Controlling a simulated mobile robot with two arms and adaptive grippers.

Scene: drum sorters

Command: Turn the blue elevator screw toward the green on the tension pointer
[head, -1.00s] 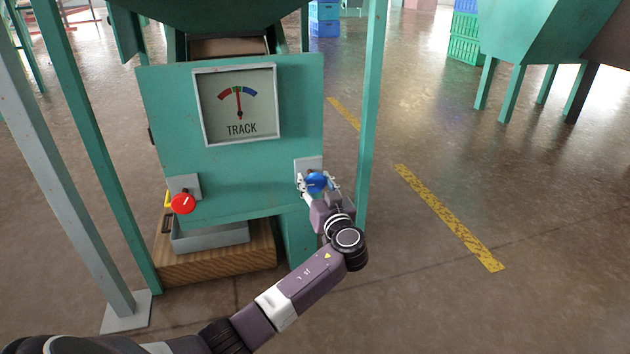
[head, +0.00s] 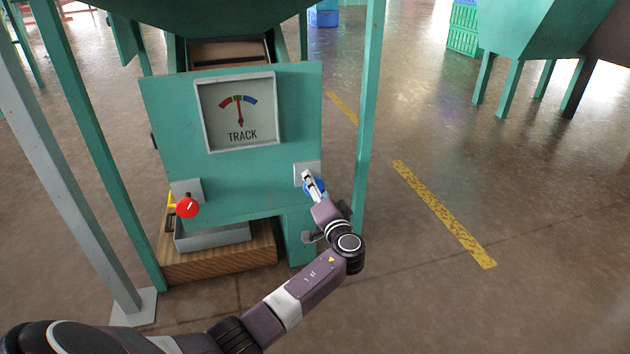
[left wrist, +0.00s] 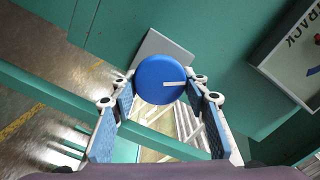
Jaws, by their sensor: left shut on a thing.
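The blue elevator screw (head: 319,184) is a round knob on a grey plate at the right side of the green panel. My left gripper (head: 313,186) is shut on it and partly hides it in the head view. In the left wrist view the knob (left wrist: 155,79) sits between the tips of the two fingers (left wrist: 160,92), its white mark lying nearly level to the right. The TRACK gauge (head: 238,134) has red, green and blue bands. Its red tension pointer (head: 239,110) stands nearly upright, its tip at the narrow green band. My right gripper is out of view.
A red knob (head: 187,207) sits at the panel's lower left. A grey tray (head: 212,238) on a wooden block (head: 222,263) is below. A green post (head: 369,120) stands close to the right of my left gripper. Open floor lies further right.

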